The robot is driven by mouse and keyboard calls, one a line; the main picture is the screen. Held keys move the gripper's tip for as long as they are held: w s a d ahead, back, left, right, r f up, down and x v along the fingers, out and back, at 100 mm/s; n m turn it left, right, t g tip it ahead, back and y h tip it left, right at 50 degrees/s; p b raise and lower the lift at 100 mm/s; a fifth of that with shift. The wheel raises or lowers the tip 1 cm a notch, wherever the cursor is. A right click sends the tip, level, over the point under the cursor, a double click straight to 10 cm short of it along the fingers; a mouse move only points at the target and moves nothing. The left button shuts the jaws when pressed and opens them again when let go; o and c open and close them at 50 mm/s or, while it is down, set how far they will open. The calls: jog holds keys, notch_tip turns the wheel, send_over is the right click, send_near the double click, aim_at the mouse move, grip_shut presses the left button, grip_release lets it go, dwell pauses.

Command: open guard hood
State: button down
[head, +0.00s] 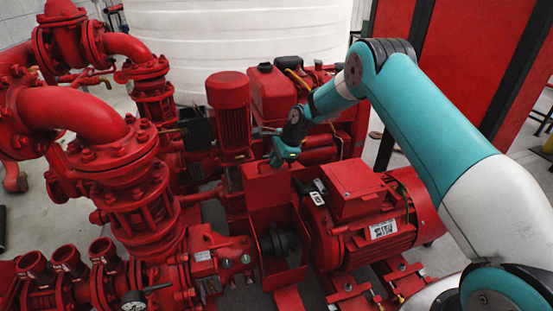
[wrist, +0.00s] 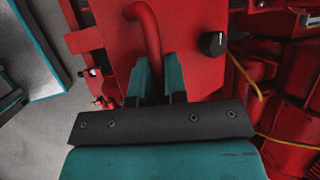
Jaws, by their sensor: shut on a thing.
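The red guard hood (head: 268,188) stands raised over a red housing between the pump and the motor. The housing is open toward the camera, and a dark coupling (head: 279,243) shows inside it. My gripper (head: 281,160) is at the top of the hood. In the wrist view, the teal fingers of my gripper (wrist: 157,88) are shut around a curved red handle (wrist: 148,30) on a flat red panel (wrist: 197,75). The handle's lower end is hidden between the fingers. The exact contact is too small to tell in the head view.
A red motor (head: 372,225) stands right of the hood. Red pump pipework (head: 130,185) fills the left. A vertical red cylinder (head: 230,112) and an engine block (head: 275,90) stand behind, before a white tank (head: 240,38). A black knob (wrist: 213,43) sits beside the handle.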

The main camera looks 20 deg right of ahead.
jog(key=shift+s+a, duration=0.1)
jog(key=shift+a, duration=0.25)
jog(key=c, duration=1.5)
grip_release()
jog(key=shift+o, duration=0.2)
jog(key=shift+d, duration=0.25)
jog(key=shift+d+r, duration=0.15)
jog(key=shift+r, duration=0.2)
jog(key=v, duration=1.6)
jog(key=shift+r, duration=0.25)
